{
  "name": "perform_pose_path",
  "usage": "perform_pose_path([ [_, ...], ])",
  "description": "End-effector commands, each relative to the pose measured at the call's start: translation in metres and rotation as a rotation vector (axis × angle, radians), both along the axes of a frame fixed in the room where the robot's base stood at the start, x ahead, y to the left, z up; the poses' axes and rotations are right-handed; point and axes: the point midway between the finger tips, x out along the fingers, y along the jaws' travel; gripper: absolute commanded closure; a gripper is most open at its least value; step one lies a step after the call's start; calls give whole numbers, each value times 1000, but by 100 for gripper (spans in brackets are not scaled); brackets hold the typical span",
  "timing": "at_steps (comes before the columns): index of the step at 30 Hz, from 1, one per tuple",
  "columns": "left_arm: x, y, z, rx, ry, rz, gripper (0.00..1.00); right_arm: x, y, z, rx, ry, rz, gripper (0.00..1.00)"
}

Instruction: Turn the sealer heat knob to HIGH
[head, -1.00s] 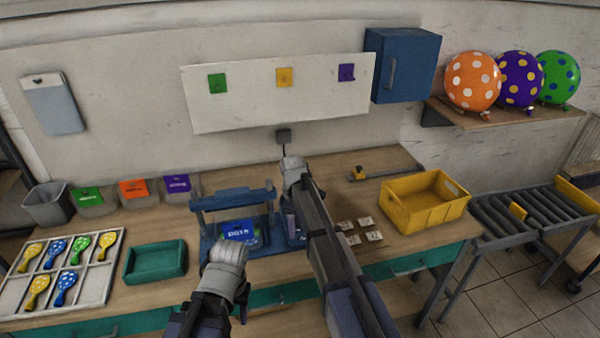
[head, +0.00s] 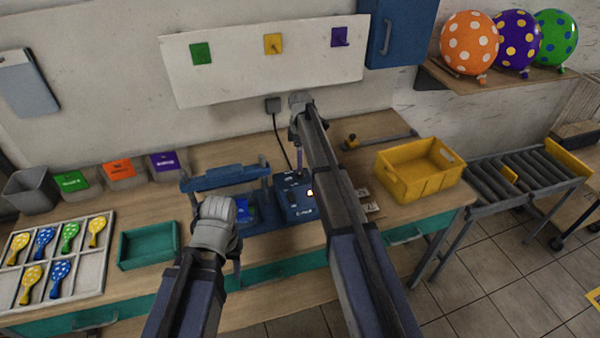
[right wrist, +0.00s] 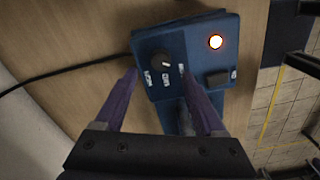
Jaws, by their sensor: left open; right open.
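The blue sealer control box (head: 293,203) stands on the bench beside the blue sealer frame (head: 225,178). In the right wrist view, the black heat knob (right wrist: 161,60) sits on the box's top, with white labels around it, one reading LOW. A pale mark shows on the knob's lower right. My right gripper (right wrist: 157,73) is open, its purple fingers spread either side of the knob and apart from it. In the head view this gripper (head: 297,145) points down above the box. My left gripper (head: 236,262) is open in front of the sealer frame, its fingers mostly hidden.
An orange lamp (right wrist: 216,42) glows on the box near a black switch (right wrist: 217,78). A black cable (head: 283,140) runs to the wall. A green tray (head: 148,246) and balloon tray (head: 55,260) lie left; a yellow crate (head: 420,170) stands right.

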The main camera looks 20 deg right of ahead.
Motion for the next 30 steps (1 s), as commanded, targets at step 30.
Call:
perform_pose_path([
  [30, 0, 0, -56, 0, 0, 1, 50, 0, 0, -56, 0, 0, -1, 54],
])
